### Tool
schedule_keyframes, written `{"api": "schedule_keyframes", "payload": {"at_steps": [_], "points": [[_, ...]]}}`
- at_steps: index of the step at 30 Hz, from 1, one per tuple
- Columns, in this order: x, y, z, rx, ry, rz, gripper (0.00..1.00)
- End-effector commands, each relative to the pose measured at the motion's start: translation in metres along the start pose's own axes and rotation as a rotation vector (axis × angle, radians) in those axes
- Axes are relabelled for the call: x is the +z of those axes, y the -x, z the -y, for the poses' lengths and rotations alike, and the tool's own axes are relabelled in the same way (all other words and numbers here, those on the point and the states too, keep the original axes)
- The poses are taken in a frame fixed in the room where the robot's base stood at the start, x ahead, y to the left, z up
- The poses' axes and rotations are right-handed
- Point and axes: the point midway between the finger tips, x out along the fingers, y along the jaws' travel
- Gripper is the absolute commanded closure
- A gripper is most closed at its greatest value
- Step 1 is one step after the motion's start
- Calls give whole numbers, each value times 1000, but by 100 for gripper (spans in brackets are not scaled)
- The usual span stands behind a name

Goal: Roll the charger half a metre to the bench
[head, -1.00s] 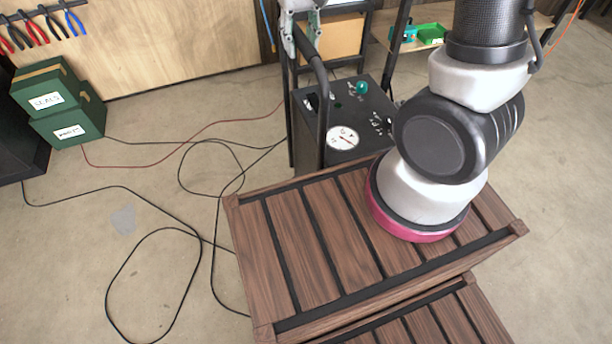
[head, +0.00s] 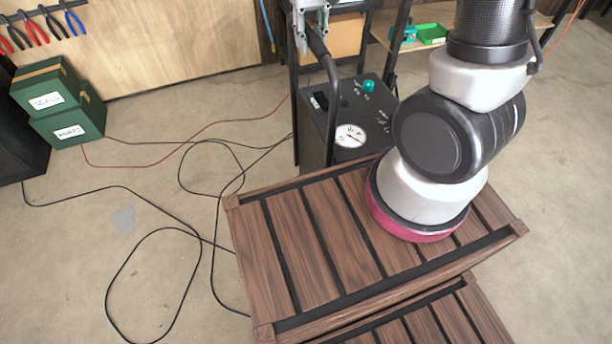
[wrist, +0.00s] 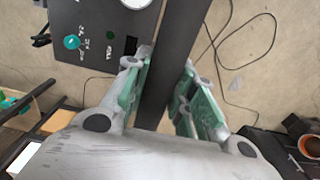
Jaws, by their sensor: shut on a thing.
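The charger (head: 346,108) is a dark upright box with a round white gauge, a green knob and a tall black handle. It stands on the floor just beyond the wooden slatted deck. In the wrist view its top panel (wrist: 96,30) shows at the upper left. My gripper (head: 310,22) is at the top edge of the head view, at the upper end of the handle (head: 331,85). In the wrist view my gripper (wrist: 165,100) has its green-padded fingers on either side of the dark handle bar (wrist: 180,50), shut on it. The charger's wheels are hidden.
The slatted wooden deck (head: 268,250) lies in front of the charger. Black cables (head: 160,232) loop over the floor at left. Green boxes (head: 60,103) stand by the wall. A shelf unit (head: 462,42) stands behind. The floor at right (head: 560,130) is clear.

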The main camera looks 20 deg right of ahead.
Motion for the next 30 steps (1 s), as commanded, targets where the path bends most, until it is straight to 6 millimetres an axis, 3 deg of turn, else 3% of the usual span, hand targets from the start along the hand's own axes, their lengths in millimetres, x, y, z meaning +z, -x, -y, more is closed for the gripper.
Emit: {"api": "schedule_keyframes", "payload": {"at_steps": [22,30], "points": [[0,0,-67,0,-3,0,98],[0,0,-77,-1,-1,0,98]]}}
